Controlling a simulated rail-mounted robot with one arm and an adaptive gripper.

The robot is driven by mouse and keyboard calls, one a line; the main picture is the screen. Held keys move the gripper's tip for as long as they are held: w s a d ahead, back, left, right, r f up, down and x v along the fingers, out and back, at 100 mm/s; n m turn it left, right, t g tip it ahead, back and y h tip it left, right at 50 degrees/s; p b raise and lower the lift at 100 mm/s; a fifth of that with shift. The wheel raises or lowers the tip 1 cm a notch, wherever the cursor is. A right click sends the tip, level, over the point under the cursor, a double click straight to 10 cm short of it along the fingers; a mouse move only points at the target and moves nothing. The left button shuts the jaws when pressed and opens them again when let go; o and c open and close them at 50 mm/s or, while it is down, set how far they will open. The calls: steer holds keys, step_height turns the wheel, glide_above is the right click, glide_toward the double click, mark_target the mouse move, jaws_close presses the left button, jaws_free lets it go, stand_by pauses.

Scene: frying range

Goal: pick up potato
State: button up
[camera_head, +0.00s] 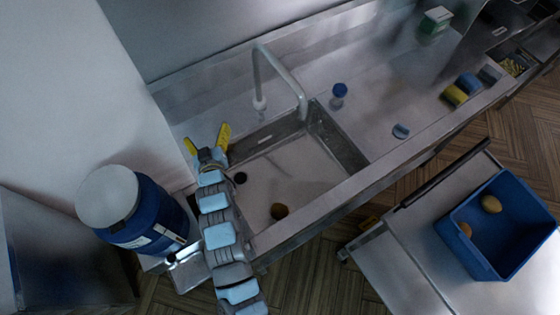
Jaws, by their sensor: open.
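A brown potato (279,211) lies on the floor of the steel sink (343,143), near its front edge. Two lighter, yellowish potatoes lie in a blue crate (474,253): one potato (491,204) towards the back and another potato (465,229) by the left wall. My gripper (207,141) has yellow fingers spread wide and is empty. It is at the sink's left end, up and to the left of the sink potato and apart from it. I cannot tell its height above the counter.
A curved faucet (285,77) stands behind the sink. A blue-capped container (338,92), a small blue item (400,131) and yellow and blue sponges (456,94) are on the counter. A blue drum (152,222) stands at left. The crate is on a steel table (405,245).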

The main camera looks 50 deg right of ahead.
steer(key=s+d+f+m+g+b, duration=0.2)
steer(key=s+d+f+g, duration=0.3)
steer(key=d+f, duration=0.2)
steer(key=m+g+y+b, duration=0.5)
steer(key=g+y, duration=0.3)
steer(key=y, duration=0.1)
glide_above(280, 209)
step_height(280, 209, down, 10)
steer(key=f+b, duration=0.1)
steer(key=f, duration=0.2)
steer(key=f+b, duration=0.1)
steer(key=f, duration=0.3)
steer(key=f+b, duration=0.1)
steer(key=f, duration=0.2)
steer(key=shift+s+a+f, duration=0.15)
steer(key=shift+a+f, duration=0.1)
steer(key=shift+f, duration=0.85)
steer(key=shift+d+f, duration=0.2)
steer(key=shift+f, duration=0.55)
steer(key=shift+d+f, duration=0.15)
steer(key=shift+f, duration=0.6)
steer(key=shift+w+f, duration=0.2)
steer(key=shift+f, duration=0.95)
